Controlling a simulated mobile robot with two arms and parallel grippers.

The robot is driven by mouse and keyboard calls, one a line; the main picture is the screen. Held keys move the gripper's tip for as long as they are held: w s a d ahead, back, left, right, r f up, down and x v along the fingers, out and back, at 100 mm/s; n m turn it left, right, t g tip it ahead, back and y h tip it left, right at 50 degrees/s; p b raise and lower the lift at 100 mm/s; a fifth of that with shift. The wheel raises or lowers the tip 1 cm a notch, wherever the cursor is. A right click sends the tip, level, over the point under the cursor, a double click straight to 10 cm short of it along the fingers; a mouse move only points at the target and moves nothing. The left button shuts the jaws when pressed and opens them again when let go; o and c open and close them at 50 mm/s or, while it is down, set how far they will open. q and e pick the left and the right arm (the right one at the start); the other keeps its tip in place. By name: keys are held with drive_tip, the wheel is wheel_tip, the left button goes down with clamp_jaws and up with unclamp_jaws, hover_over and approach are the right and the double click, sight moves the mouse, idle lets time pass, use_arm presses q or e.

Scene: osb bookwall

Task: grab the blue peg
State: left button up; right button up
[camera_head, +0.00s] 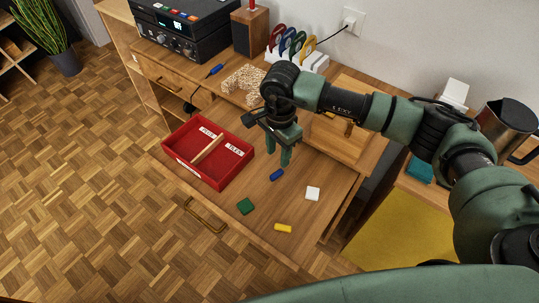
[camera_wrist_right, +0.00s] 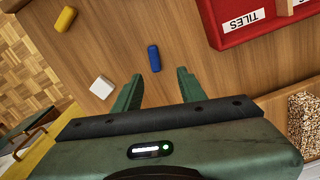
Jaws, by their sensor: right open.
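The blue peg (camera_head: 277,174) lies on the wooden surface of the pulled-out drawer, to the right of the red tray. In the right wrist view the blue peg (camera_wrist_right: 154,58) lies beyond the fingertips, roughly between their lines. My right gripper (camera_head: 286,160) is open and empty, with its fingers pointing down just above and behind the peg. The right wrist view shows its two green fingers (camera_wrist_right: 158,84) spread apart. The peg is apart from the fingers as seen there. My left gripper is not in view.
A divided red tray (camera_head: 184,173) with labels stands left of the peg. A green tile (camera_head: 245,206), a white tile (camera_head: 312,193) and a yellow peg (camera_head: 283,228) lie nearby on the drawer. A cork-like block (camera_head: 243,82) sits behind.

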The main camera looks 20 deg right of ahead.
sight(277, 174)
drive_tip(key=shift+s+f, duration=0.1)
drive_tip(key=shift+f, duration=0.2)
drive_tip(key=shift+s+a+f+p, duration=0.1)
drive_tip(key=shift+s+f+p, duration=0.55)
drive_tip(key=shift+s+f, duration=0.3)
drive_tip(key=shift+w+a+f+p, duration=0.15)
drive_tip(key=shift+f+p, duration=0.15)
drive_tip(key=shift+f, duration=0.3)
drive_tip(key=f, duration=0.2)
drive_tip(key=shift+w+f, duration=0.3)
drive_tip(key=shift+f, duration=0.25)
drive_tip(key=c, duration=0.7)
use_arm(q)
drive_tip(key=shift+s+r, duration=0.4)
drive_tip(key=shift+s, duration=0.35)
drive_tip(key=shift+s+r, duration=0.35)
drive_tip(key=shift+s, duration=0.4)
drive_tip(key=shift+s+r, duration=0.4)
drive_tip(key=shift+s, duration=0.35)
use_arm(e)
clamp_jaws()
